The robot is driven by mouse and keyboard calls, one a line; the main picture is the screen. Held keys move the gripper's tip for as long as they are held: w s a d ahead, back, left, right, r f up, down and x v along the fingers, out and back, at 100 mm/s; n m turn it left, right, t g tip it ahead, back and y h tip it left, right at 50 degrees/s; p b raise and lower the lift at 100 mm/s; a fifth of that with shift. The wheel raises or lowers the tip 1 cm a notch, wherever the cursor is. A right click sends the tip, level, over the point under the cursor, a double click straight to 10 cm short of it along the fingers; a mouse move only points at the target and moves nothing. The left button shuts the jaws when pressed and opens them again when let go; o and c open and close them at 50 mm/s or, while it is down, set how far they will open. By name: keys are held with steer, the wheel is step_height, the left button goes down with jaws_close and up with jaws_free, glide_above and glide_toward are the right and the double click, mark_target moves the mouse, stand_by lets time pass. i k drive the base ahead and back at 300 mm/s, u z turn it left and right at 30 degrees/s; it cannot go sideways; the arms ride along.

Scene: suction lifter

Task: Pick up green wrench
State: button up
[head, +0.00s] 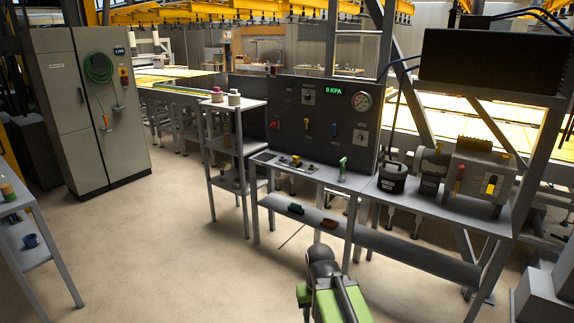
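No shape is clear enough to name as the green wrench for certain. A small dark green object (296,208) lies on the lower shelf of the bench under the black control panel. A small green upright item (342,165) stands on the bench top above, and its kind is too small to tell. My green and black arm shows at the bottom centre, in front of the bench and apart from both items. Its fingers do not show.
A red object (329,223) lies right of the dark green one on the lower shelf. A tall grey cabinet (75,110) with a green hose (98,67) stands at left. A dark pot (391,178) and a motor unit (470,168) occupy the right bench. The floor (170,230) at left centre is clear.

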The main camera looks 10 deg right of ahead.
mark_target(342, 178)
steer(key=u, duration=0.25)
steer(key=i, duration=1.5)
steer(key=z, duration=0.55)
steer(key=i, duration=1.45)
steer(key=u, duration=0.4)
steer(key=i, duration=0.7)
steer(key=u, duration=0.2)
steer(key=k, duration=0.9)
steer(key=u, duration=0.2)
steer(key=i, duration=0.65)
steer(key=z, duration=0.05)
